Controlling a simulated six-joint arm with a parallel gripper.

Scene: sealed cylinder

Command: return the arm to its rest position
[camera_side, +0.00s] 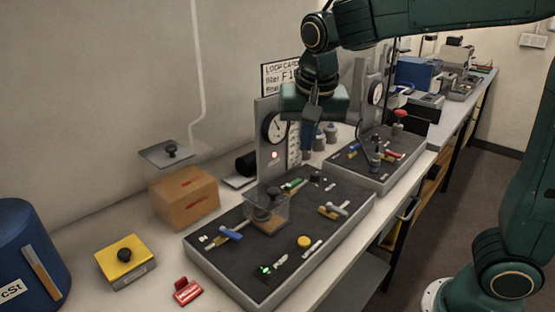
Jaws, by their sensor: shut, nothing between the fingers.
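My gripper (307,136) hangs from my dark green arm at the upper middle of the side view. It is above the back part of the near dark-topped panel (225,258), in front of the upright grey plate with a round gauge (274,127). The fingers point down and look close together, with nothing seen between them. They are small and dark here, and the wrist partly hides the plate and the sign behind it.
A second panel (377,177) stands behind. A cardboard box (184,196), yellow-topped block (124,260), red item (187,291) and blue drum (30,255) stand left.

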